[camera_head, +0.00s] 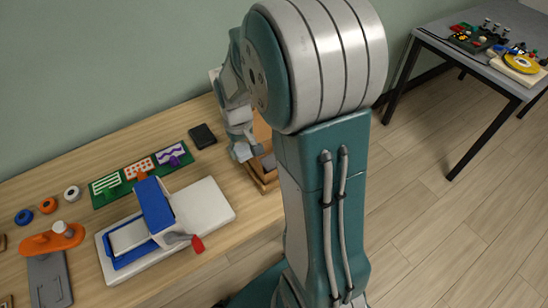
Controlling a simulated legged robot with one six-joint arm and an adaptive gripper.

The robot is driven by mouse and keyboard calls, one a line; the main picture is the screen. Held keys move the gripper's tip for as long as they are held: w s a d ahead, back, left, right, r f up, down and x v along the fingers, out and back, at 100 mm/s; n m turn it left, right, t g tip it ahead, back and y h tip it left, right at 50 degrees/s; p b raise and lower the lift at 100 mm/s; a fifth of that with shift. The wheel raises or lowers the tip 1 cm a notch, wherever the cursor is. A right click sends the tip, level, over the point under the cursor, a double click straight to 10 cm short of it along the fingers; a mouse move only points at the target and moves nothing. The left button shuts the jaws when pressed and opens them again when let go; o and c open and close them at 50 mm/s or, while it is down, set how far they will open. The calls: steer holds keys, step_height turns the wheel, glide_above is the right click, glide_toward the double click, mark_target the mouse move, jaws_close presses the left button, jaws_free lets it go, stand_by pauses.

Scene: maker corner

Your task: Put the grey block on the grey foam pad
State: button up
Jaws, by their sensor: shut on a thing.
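My gripper (243,142) is at the far right end of the wooden bench, partly hidden behind my own arm. It points down and is shut on a small light grey block (243,152), just beside a wooden tray (262,182). The view is too small to tell whether the block touches anything below. A grey patch (268,162) shows inside the tray, partly covered by my arm; I cannot tell if it is the grey foam pad. A dark, flat square piece (202,136) lies on the bench left of my gripper.
A white-based device with a blue bracket (154,205) and red-tipped lever stands mid-bench. Behind it lies a green board with patterned cards (139,169). Coloured rings (48,205) and an orange-topped grey tool (50,280) lie left. A cluttered grey table (460,50) stands far right.

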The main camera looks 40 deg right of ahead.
steer(key=s+d+r, duration=0.1)
steer(key=s+d, duration=0.4)
steer(key=s, duration=0.5)
steer(key=w+d+f, duration=0.1)
steer(key=w+f, duration=0.2)
steer(key=w+d+f, duration=0.2)
steer(key=w+f, duration=0.1)
steer(key=w, duration=0.1)
steer(key=w+d+f, duration=0.2)
steer(key=w+f, duration=0.1)
steer(key=w, duration=0.1)
steer(key=shift+d, duration=0.2)
step_height(320, 180, down, 4)
steer(key=shift+w+r, duration=0.15)
steer(key=shift+r, duration=0.1)
steer(key=shift+d, duration=0.1)
steer(key=shift+f, duration=0.15)
steer(key=o, duration=1.2)
steer(key=shift+c, duration=0.2)
